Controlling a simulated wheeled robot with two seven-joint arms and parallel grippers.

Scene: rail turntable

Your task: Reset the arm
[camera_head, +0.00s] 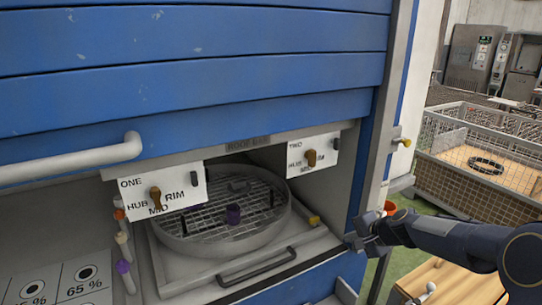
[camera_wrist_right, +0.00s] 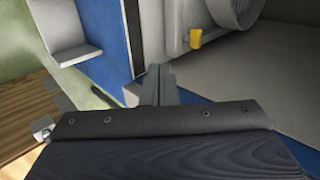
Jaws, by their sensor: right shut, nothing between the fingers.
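My right arm (camera_head: 440,240) reaches in from the right. My right gripper (camera_head: 358,243) is shut and empty, beside the lower right corner of the blue cabinet's opening. In the right wrist view its closed fingers (camera_wrist_right: 159,84) stand in front of the blue post. The round grey turntable (camera_head: 203,241) sits inside the opening, left of the gripper and apart from it. It carries a grid, a purple piece (camera_head: 233,214) and dark upright pegs. My left gripper is not in view.
Dial plates ONE (camera_head: 132,184) and TWO (camera_head: 296,144) hang above the turntable. A black handle (camera_head: 258,269) is in front of it. Coloured pegs stand at left. A wire crate (camera_head: 440,150) and a wooden surface (camera_head: 460,284) are at right. A yellow tab (camera_wrist_right: 196,39) shows near the turntable.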

